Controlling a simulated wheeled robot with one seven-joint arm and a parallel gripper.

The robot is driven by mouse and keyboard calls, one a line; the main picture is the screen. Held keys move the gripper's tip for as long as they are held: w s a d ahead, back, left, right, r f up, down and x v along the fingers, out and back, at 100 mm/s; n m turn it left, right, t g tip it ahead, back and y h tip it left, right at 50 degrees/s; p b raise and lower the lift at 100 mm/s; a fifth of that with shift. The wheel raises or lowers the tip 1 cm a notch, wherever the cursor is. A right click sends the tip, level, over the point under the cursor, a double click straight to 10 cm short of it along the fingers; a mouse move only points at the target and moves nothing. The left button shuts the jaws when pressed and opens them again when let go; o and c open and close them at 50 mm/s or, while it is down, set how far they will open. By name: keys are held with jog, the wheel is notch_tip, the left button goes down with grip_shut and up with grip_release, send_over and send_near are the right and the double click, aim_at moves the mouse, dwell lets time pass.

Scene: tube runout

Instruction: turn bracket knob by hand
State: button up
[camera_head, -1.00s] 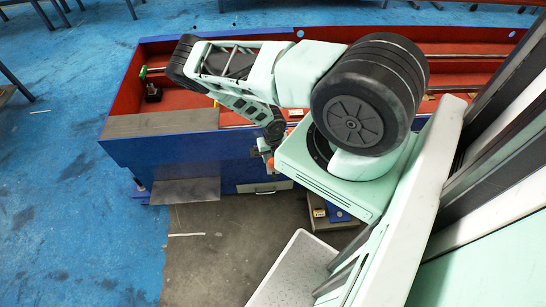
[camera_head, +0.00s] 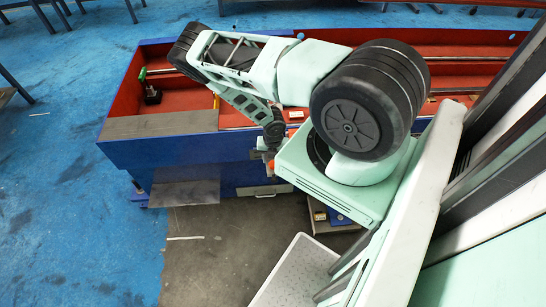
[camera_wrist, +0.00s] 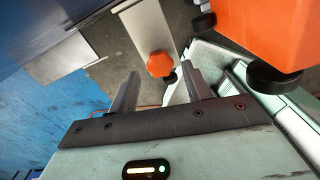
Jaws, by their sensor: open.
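An orange, many-sided knob (camera_wrist: 160,63) sits on a pale flat bracket (camera_wrist: 145,28) in the wrist view. My gripper (camera_wrist: 158,82) is open, one finger on either side below the knob in the picture. The space between the fingers looks empty. I cannot tell whether the knob touches a finger. In the head view a small patch of orange (camera_head: 270,165) shows beside the blue bench wall, below my arm. My arm hides most of that area, and the fingers cannot be made out there.
A larger orange block (camera_wrist: 262,30) with a dark round part is close at the wrist view's upper right. The long blue bench (camera_head: 180,158) has a red trough (camera_head: 185,92). A white tray (camera_head: 295,275) stands at the front. Blue floor (camera_head: 60,190) is clear at left.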

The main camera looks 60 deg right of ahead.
jog(key=n+p, duration=0.1)
jog(key=n, duration=0.3)
jog(key=shift+r, duration=0.2)
jog(key=shift+f+n, duration=0.15)
jog(key=shift+n, duration=0.55)
jog(key=shift+f, duration=0.2)
jog(key=shift+f+b, duration=0.6)
jog(key=shift+f, duration=0.3)
jog(key=c, duration=0.8)
